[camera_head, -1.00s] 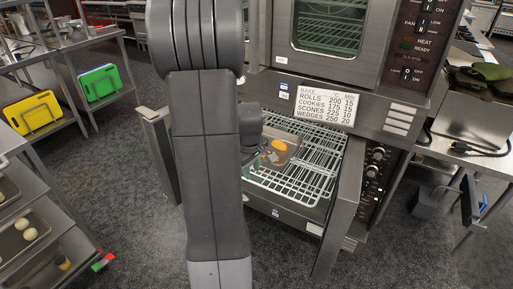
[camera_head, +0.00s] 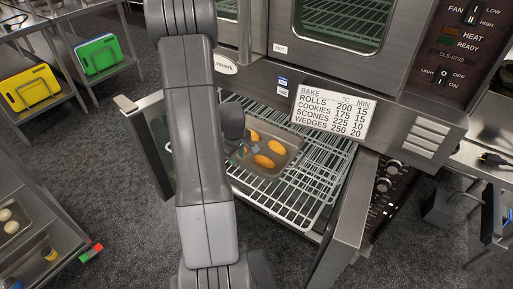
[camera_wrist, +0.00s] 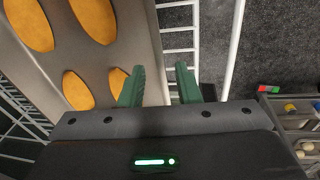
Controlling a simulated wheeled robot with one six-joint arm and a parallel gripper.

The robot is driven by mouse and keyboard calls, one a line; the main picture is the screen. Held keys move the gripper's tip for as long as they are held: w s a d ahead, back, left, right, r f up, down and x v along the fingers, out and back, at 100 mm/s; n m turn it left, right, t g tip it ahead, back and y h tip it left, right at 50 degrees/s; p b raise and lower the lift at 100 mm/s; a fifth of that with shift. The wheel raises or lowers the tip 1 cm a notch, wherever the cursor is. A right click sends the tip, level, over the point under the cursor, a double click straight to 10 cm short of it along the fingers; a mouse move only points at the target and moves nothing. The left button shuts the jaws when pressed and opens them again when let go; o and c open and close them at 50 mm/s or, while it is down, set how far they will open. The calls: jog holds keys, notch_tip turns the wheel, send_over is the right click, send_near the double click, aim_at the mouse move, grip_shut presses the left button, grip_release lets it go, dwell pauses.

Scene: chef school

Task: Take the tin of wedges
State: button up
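A grey metal tin (camera_head: 287,162) with orange wedges (camera_head: 263,161) lies on a wire rack of the open lower oven. In the wrist view the tin (camera_wrist: 135,32) fills the upper left, with several wedges (camera_wrist: 92,17) in it. My gripper (camera_wrist: 161,84) is open. Its green fingers show one on each side of the tin's right edge in this view, with gaps; whether they are down at rim height I cannot tell. In the head view my gripper (camera_head: 242,149) is at the tin's left side, partly hidden by my arm, which also covers part of the tin.
The open oven door (camera_head: 345,215) stands to the right of the wire rack (camera_head: 322,165). The upper oven (camera_head: 340,60) overhangs behind, with a bake chart (camera_head: 332,108) below it. A trolley with trays (camera_head: 30,225) is at the lower left. Dark floor between is clear.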

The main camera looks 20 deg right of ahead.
jog(key=shift+w+d+f, duration=0.1)
jog(key=shift+w+f, duration=0.05)
jog(key=shift+f, duration=0.95)
jog(key=shift+c, duration=0.4)
grip_shut()
jog(key=shift+w+r, duration=0.1)
